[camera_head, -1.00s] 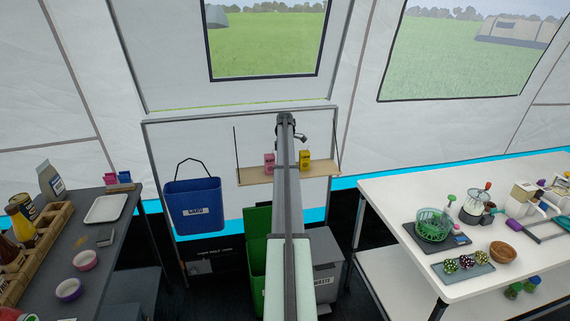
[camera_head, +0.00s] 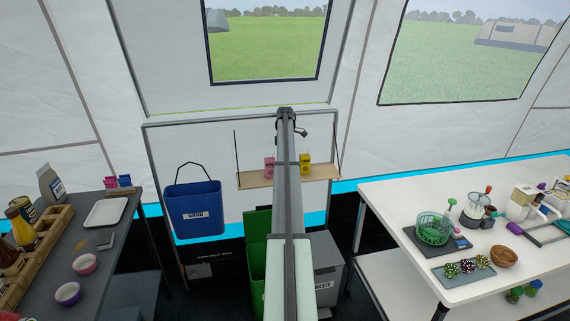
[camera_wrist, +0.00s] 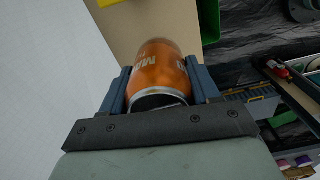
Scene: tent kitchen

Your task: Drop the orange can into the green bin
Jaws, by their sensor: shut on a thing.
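The orange can (camera_wrist: 158,70) is between the two fingers of my gripper (camera_wrist: 160,88) in the wrist view, with its silver-rimmed end toward the camera. My gripper is shut on it. In the head view my arm reaches forward to the hanging shelf and hides the can and the fingers. The green bin (camera_head: 257,262) stands on the floor below the shelf, partly behind my arm, with its green lid raised. A green edge at the top right of the wrist view (camera_wrist: 209,20) may be the bin.
A wooden shelf (camera_head: 255,179) holds a pink carton (camera_head: 269,164) and a yellow carton (camera_head: 305,163). A blue bin (camera_head: 195,208) hangs at left. A grey bin (camera_head: 327,268) stands right of the green one. A dark table (camera_head: 110,240) and a white table (camera_head: 400,205) flank the space.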

